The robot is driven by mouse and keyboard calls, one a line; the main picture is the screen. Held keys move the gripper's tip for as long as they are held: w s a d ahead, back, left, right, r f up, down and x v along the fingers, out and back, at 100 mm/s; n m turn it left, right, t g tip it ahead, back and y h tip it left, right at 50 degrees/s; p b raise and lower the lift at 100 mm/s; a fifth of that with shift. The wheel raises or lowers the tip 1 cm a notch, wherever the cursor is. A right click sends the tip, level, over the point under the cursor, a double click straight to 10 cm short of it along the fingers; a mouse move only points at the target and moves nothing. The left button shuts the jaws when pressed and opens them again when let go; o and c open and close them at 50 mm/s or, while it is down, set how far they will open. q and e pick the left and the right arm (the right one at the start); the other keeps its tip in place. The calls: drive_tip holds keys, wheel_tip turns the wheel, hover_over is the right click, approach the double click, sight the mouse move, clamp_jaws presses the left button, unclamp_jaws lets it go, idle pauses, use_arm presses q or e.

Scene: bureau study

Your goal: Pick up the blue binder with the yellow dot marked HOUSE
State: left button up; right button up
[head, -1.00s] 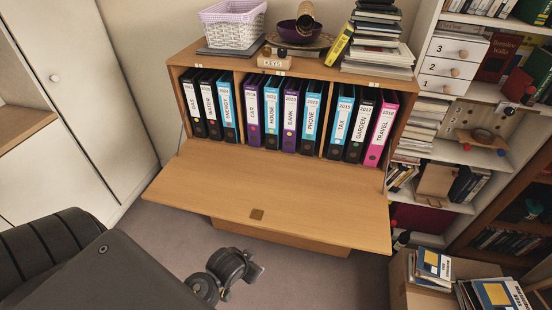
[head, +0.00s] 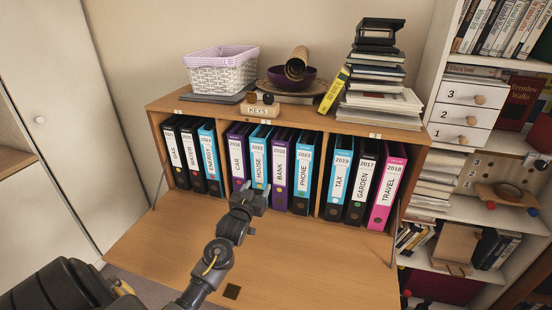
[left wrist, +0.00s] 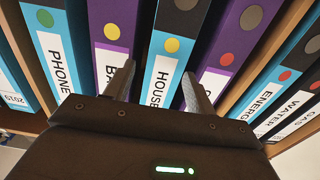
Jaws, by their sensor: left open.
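The blue HOUSE binder (head: 258,153) stands upright in the middle compartment, between the purple CAR binder (head: 237,155) and the purple BANK binder (head: 279,165). In the left wrist view, the HOUSE binder (left wrist: 165,68) shows a yellow dot on its spine. My left gripper (head: 257,199) is open and empty in front of its lower spine, hiding the dot in the head view. In the left wrist view its fingers (left wrist: 158,70) lie on either side of the HOUSE spine, overlapping the purple neighbours. I cannot tell whether they touch. My right gripper is out of view.
The blue PHONE binder (head: 304,170) stands beside BANK. Other binders fill the side compartments, including ENERGY (head: 209,160) and TAX (head: 338,178). The lowered bureau flap (head: 310,265) is bare under my arm. A basket (head: 217,72) and a book stack (head: 378,80) stand on top.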

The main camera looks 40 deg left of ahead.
sight(259, 179)
use_arm(q)
drive_tip(key=shift+a+r, duration=0.3)
drive_tip(key=shift+r, duration=0.15)
drive_tip(key=x, duration=0.3)
drive_tip(key=shift+w+a+f+p, duration=0.15)
drive_tip(key=shift+w+a+p, duration=0.05)
drive_tip(key=shift+a+p, duration=0.15)
drive_tip(key=shift+w+a+f, duration=0.1)
drive_tip(key=shift+w, duration=0.3)
drive_tip(key=x, duration=0.5)
drive_tip(key=shift+w+p, duration=0.15)
drive_tip(key=shift+p, duration=0.15)
drive_tip(key=shift+c, duration=0.5)
drive_tip(key=c, duration=1)
drive_tip(key=shift+r, duration=0.2)
clamp_jaws()
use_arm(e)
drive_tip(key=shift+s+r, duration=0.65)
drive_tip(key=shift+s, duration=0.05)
use_arm(q)
drive_tip(key=shift+r, duration=0.15)
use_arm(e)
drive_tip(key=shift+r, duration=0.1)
